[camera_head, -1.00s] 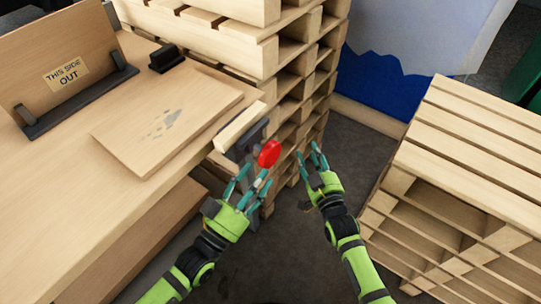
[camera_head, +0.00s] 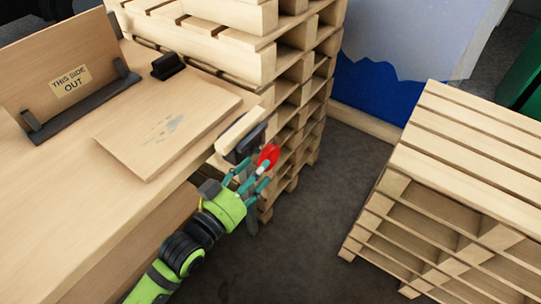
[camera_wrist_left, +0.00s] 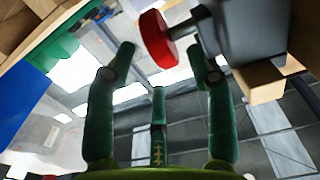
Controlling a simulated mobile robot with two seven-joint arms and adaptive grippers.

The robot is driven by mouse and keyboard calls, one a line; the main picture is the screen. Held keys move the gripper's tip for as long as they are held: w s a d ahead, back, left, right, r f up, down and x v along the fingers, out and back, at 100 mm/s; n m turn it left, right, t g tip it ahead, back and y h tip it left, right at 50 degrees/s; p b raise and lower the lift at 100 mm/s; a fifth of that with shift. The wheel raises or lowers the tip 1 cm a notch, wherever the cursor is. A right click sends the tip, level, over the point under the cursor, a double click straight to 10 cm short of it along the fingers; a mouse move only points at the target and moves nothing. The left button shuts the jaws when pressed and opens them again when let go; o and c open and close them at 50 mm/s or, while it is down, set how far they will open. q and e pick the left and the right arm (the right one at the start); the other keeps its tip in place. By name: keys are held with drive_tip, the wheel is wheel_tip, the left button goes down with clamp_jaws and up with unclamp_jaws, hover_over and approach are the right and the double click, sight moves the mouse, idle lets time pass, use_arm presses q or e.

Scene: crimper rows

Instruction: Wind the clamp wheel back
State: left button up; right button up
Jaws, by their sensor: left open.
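The red clamp wheel (camera_head: 268,156) sits on the outer side of a dark grey clamp (camera_head: 245,150) at the workbench's right edge. My left gripper (camera_head: 256,172) is just below and beside the wheel, with its teal fingers spread. In the left wrist view the wheel (camera_wrist_left: 158,40) shows between and beyond the open fingertips (camera_wrist_left: 165,65), nearer the right one. A shaft joins it to the grey clamp body (camera_wrist_left: 245,35). No finger clearly grips the wheel, and I cannot tell if one touches it. My right gripper is out of the head view.
A thin board (camera_head: 165,125) lies on the workbench (camera_head: 60,215) beside a light wooden bar (camera_head: 240,130) at the clamp. An upright panel (camera_head: 60,65) reads "THIS SIDE OUT". Pallets are stacked behind (camera_head: 300,95) and at right (camera_head: 480,150). Bare floor (camera_head: 320,220) lies between.

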sight(271, 168)
use_arm(q)
drive_tip(key=x, duration=0.6)
drive_tip(key=shift+s, duration=0.1)
